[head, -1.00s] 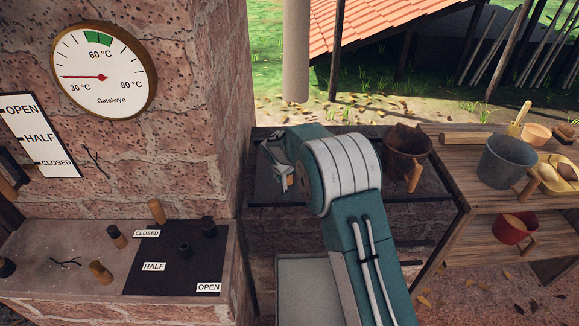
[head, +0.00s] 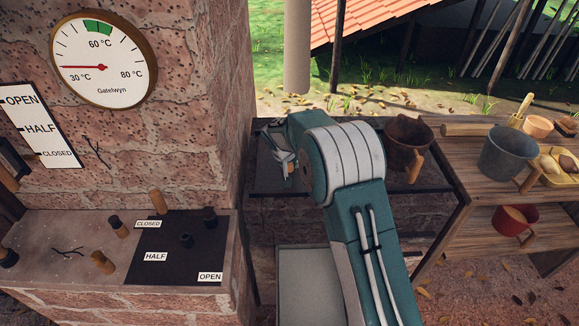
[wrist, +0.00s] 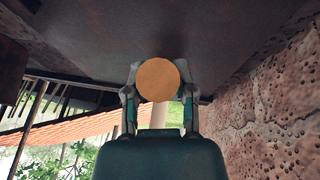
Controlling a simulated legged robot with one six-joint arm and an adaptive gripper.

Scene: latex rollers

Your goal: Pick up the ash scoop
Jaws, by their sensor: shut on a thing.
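My gripper (head: 284,160) is over the dark ledge beside the brick pillar, left of my arm's big teal and white joint. In the wrist view my gripper (wrist: 159,82) has its two fingers on either side of a round, light-wood end, which I take to be the end of the ash scoop's handle (wrist: 159,80). The fingers are shut on it. A small bit of wood shows at the fingers in the head view. The rest of the scoop is hidden in both views.
A dark brown pot (head: 405,142) with a wooden handle stands right of my arm. A wooden shelf (head: 455,158) at right holds a grey bucket (head: 506,152) and a red pot (head: 512,221). The brick pillar (head: 195,130) is close on the left. Short knobs stand on the slider ledge (head: 60,225).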

